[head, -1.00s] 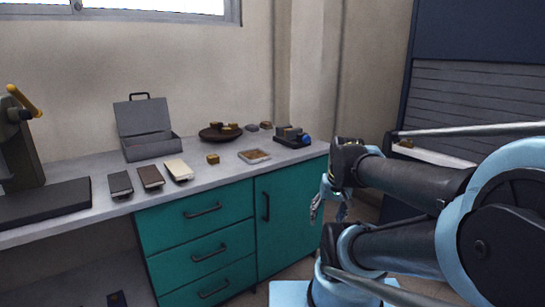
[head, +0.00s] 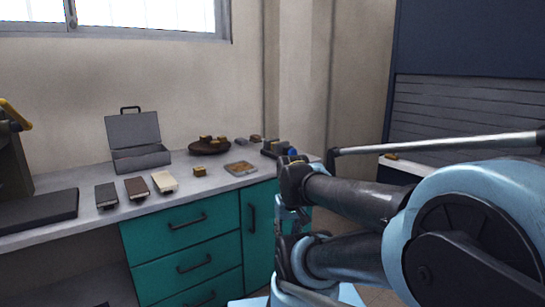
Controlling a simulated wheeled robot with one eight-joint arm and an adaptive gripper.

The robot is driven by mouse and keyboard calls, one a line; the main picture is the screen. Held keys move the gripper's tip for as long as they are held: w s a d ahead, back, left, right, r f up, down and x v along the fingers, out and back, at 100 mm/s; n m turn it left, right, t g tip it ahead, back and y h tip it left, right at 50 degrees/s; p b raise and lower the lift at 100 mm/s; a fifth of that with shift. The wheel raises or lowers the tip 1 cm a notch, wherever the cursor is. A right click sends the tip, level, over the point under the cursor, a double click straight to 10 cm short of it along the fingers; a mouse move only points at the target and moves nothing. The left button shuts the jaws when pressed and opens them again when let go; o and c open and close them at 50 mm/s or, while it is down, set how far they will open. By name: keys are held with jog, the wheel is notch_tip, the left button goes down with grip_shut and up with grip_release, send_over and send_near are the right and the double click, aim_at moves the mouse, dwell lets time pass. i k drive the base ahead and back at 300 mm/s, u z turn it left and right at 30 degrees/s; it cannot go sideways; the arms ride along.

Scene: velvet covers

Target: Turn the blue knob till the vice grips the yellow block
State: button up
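A small dark vice (head: 270,151) stands at the right end of the grey worktop, partly hidden behind my arm. Its blue knob (head: 293,152) shows on its right side, just above my arm's dark joint. A small yellowish patch shows at the vice; I cannot tell whether it is the yellow block or whether the jaws touch it. A small yellow-brown block (head: 200,171) lies on the worktop left of the vice. My gripper (head: 291,217) hangs down in front of the cabinet, below worktop level and apart from the vice. It looks empty, but its finger opening is unclear.
The worktop (head: 222,190) also holds an open grey box (head: 140,158), several flat cases, a brown bowl (head: 209,148) with pieces, and a shallow tray (head: 240,168). A dark machine (head: 12,165) stands far left. Green drawers (head: 185,226) are below.

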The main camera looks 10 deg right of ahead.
aim_at(292, 152)
jog(key=u, duration=1.35)
jog(key=k, duration=1.35)
jog(key=z, duration=1.6)
jog(key=i, duration=1)
jog(key=z, duration=0.05)
